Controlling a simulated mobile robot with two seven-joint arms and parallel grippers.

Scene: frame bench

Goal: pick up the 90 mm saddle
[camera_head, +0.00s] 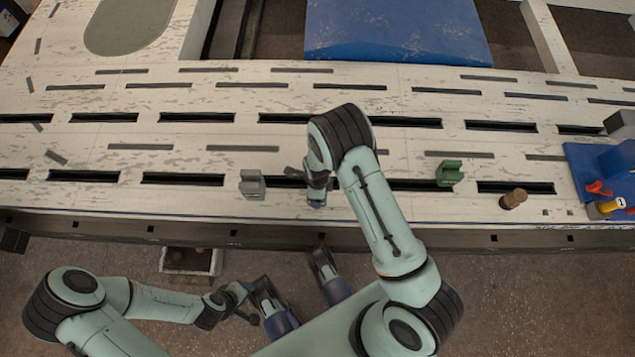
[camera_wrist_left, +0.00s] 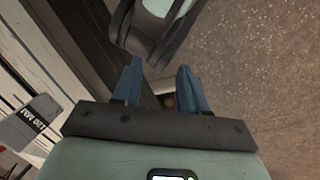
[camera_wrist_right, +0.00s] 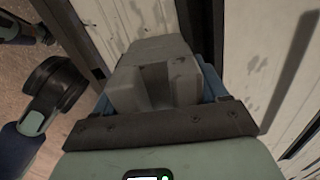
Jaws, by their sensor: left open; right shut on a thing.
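A grey notched saddle (camera_wrist_right: 150,52) sits between the fingers of my right gripper (camera_wrist_right: 160,90), which is shut on it. In the head view my right gripper (camera_head: 317,190) is over the bench's front part, and my arm hides the held saddle. I cannot tell whether it touches the bench. Another grey saddle (camera_head: 252,184) stands on the bench to the left, and a green saddle (camera_head: 449,174) to the right. No size mark is readable on them. My left gripper (camera_wrist_left: 160,85) is open and empty, in front of the bench above the floor; it also shows in the head view (camera_head: 238,294).
The pale slotted bench (camera_head: 100,165) spans the view. A brown cylinder (camera_head: 513,198) stands near its front edge at right. A blue board (camera_head: 585,165) with red and yellow parts is at far right. A shallow tray (camera_head: 190,262) lies below the front edge. A blue panel (camera_head: 395,30) lies behind.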

